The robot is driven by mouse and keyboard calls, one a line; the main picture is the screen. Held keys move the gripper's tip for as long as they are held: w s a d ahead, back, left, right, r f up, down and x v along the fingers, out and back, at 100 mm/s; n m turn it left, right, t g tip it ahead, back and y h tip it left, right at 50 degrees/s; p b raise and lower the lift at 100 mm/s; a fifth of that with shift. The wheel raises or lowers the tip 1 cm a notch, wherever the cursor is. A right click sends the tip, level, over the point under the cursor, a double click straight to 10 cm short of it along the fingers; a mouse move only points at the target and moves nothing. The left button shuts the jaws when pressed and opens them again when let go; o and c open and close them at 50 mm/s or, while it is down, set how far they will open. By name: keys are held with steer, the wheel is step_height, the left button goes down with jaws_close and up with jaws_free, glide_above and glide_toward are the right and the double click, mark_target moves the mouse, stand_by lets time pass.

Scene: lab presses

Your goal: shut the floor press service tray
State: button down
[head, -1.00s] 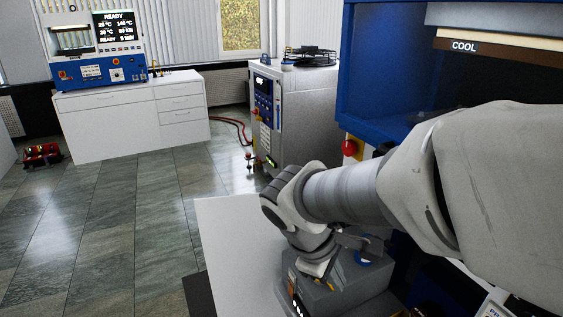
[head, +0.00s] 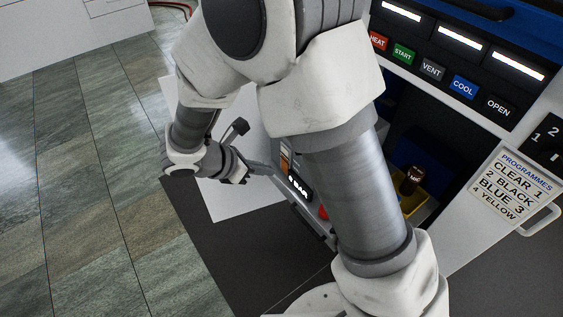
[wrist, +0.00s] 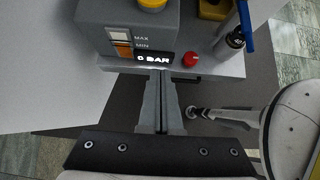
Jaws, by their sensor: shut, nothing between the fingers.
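The service tray is seen low at the floor press, partly hidden behind my arm. On it stands a grey unit (wrist: 128,28) with a MAX/MIN gauge, a "0 BAR" display and a yellow cap. The tray's pale front edge (wrist: 222,68) shows below a red knob (wrist: 191,59). In the head view, only part of the unit's display side (head: 297,186) shows beside my arm. My gripper (wrist: 160,76) is shut and empty, its fingertips at the tray front just below the display. I cannot tell whether they touch. It also shows in the head view (head: 266,174).
A white panel (head: 228,192) lies left of the unit. The press's button row (head: 433,69) and programme label (head: 502,184) are at the right. A dark bottle (head: 411,180) stands near a yellow part. The tiled floor (head: 90,180) at left is clear.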

steer(key=w+d+f+b, duration=0.4)
steer(key=w+d+f, duration=0.1)
steer(key=d, duration=0.3)
steer(key=shift+x, duration=0.9)
steer(key=w+d+p, duration=0.1)
steer(key=w+d, duration=0.4)
steer(key=d, duration=0.2)
steer(key=w+d+p, duration=0.1)
steer(key=w+d, duration=0.4)
steer(key=d, duration=0.3)
steer(key=w+d+p, duration=0.1)
steer(key=w+d, duration=0.4)
steer(key=d, duration=0.3)
steer(key=shift+w, duration=0.3)
steer(key=shift+w+d, duration=0.6)
steer(key=shift+d, duration=0.2)
steer(key=shift+a, duration=0.15)
